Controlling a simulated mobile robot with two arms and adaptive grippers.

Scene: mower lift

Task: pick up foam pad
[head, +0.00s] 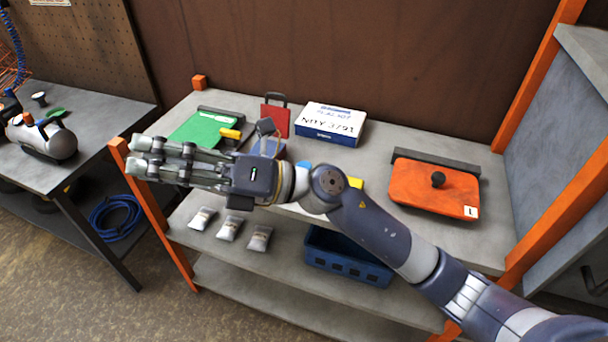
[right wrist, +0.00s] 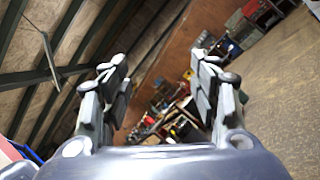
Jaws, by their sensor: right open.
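I cannot make out a foam pad for certain. A small blue piece (head: 303,165) and a yellow piece (head: 356,183) show on the top shelf, mostly hidden behind my right arm; I cannot tell whether either is the pad. My right gripper (head: 134,155) is open and empty, reaching left across the front of the shelf, its fingers pointing left. In the right wrist view its two fingers (right wrist: 160,70) stand apart with nothing between them. My left gripper is not in view.
The grey top shelf (head: 400,235) holds a green plate (head: 200,130), a red item (head: 277,120), a white-and-blue box (head: 330,124) and an orange lid (head: 430,187). Sachets (head: 229,228) and a blue crate (head: 345,265) are below. A workbench (head: 85,115) stands left.

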